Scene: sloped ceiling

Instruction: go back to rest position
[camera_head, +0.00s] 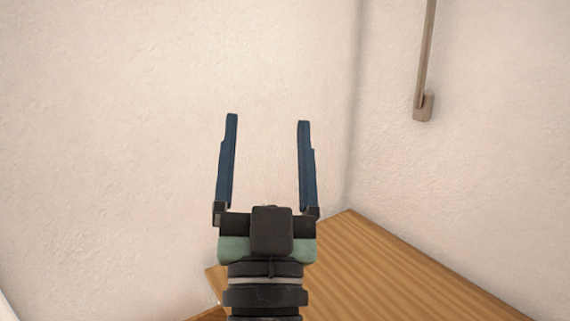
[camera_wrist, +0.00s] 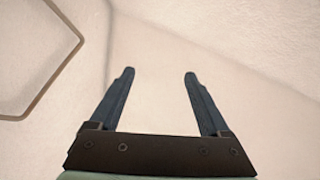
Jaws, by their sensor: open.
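My gripper (camera_head: 268,120) is in the middle of the head view, pointing up and away, with its two blue fingers spread apart. Nothing is between the fingers. The fingers also show in the wrist view (camera_wrist: 159,74), spread and empty, with pale wall beyond them. In the head view the gripper appears in front of the pale wall, with a wooden surface below and to the right of it. Part of that surface is hidden behind my wrist.
The wooden surface (camera_head: 400,275) is bare where it shows, its corner toward the corner of the walls. A thin brown bar with a block end (camera_head: 424,107) is on the right wall (camera_head: 500,150). A thin dark frame (camera_wrist: 62,75) shows at the left of the wrist view.

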